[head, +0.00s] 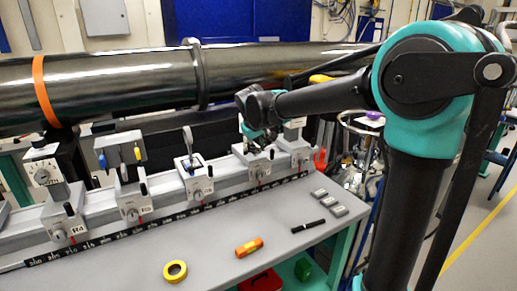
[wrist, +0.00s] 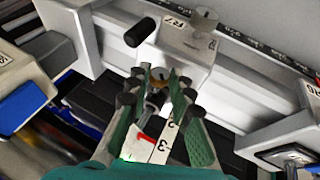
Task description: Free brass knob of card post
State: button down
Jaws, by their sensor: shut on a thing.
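In the wrist view, the brass knob (wrist: 158,84) shows between the fingertips of my gripper (wrist: 159,88). The fingers are shut on it, and their dark pads cover its sides. A grey stem is just below it in the picture. A white card (wrist: 150,145) with black numbers and a red mark lies between the green fingers, partly hidden by them. The grey carriage marked R7 (wrist: 188,42) sits beyond the fingertips on the rail. In the head view my gripper (head: 258,138) is over this carriage (head: 258,170), and the knob is hidden.
More carriages stand along the rail (head: 170,190), including R4 (head: 62,220) and R5 (head: 132,205). A black beam pipe (head: 120,85) runs behind. Yellow tape (head: 175,271), an orange tool (head: 249,247), a black pen (head: 308,226) and small grey blocks (head: 330,203) lie on the bench.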

jog(key=c, duration=1.3)
grip_release()
jog(key=shift+c, duration=0.2)
jog(key=v, duration=1.2)
